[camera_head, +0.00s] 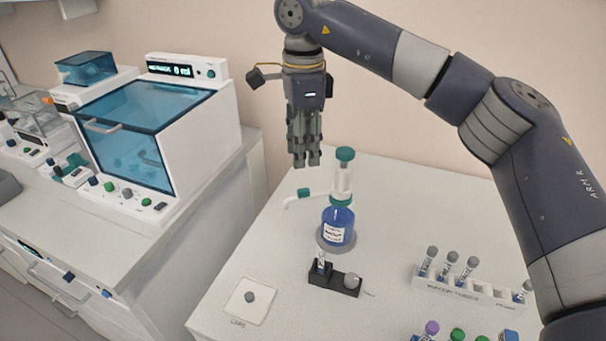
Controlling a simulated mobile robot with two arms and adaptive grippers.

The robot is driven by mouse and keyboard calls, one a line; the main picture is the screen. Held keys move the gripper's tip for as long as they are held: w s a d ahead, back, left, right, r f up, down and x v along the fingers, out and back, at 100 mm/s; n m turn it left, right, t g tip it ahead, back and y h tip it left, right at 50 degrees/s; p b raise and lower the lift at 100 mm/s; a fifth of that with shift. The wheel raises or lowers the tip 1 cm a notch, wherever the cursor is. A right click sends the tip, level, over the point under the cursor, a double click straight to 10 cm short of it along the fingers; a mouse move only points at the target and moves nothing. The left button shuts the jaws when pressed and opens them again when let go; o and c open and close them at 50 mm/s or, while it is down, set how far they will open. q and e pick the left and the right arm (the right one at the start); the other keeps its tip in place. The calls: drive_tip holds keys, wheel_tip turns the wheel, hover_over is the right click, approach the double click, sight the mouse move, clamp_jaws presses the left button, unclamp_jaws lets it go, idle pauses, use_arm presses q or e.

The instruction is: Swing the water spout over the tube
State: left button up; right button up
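A blue bottle (338,224) with a white pump and green cap stands on a round grey base on the white table. Its white water spout (308,197) reaches out to the left, with the tip turned down over bare table. A tube (322,262) stands upright in a small black holder (332,281) in front of the bottle. The spout tip is left of the tube, not above it. My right gripper (307,164) hangs fingers down, above and behind the spout, apart from it. Its fingers look together and empty. My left gripper is out of view.
A white rack (468,293) with several capped tubes stands at the right, with coloured caps below it at the picture's edge. A white pad (250,301) holds a grey cap at front left. A blue-lidded machine (150,135) stands on the left bench.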

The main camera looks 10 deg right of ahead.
drive_tip(key=p, duration=0.1)
hover_over(304, 190)
wheel_tip(304, 190, down, 5)
drive_tip(key=shift+s+r, duration=0.1)
drive_tip(key=f+p, duration=0.1)
drive_tip(key=f, duration=0.3)
drive_tip(key=shift+w+f, duration=0.1)
drive_tip(key=shift+w, duration=0.1)
drive_tip(key=shift+f, duration=0.15)
drive_tip(key=shift+c, duration=0.3)
drive_tip(key=c, duration=0.5)
clamp_jaws()
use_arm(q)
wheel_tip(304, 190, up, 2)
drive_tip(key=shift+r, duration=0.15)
